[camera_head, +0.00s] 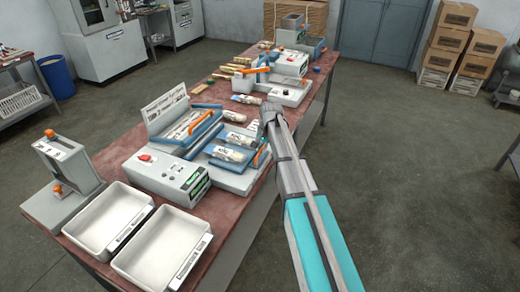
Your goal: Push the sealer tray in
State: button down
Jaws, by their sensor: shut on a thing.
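The sealer (165,172) is a pale grey machine with a red button and green displays, on the red-brown table. Its blue sealer tray (217,162) shows on the right side of the machine, with white printed pouches (232,154) lying on it. An orange handle (259,157) shows at the tray's right end. My gripper (264,142) is at this end, shut on what looks like the handle. My wrist partly covers the contact, and the fingers are small and hard to make out.
Another blue part with an orange handle (203,122) lies farther back beside a printed sign (166,104). Two white bins (110,203) and a grey lever press (66,168) stand at the front left. A second machine (290,62) stands at the far end.

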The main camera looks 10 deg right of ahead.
aim_at(245, 143)
jog(key=w+a, duration=0.1)
jog(key=a, duration=0.1)
jog(key=w+a, duration=0.3)
jog(key=a, duration=0.1)
jog(key=shift+w, duration=0.25)
jog(key=c, duration=0.7)
grip_release()
jog(key=shift+a, duration=0.1)
jog(key=shift+s, duration=0.1)
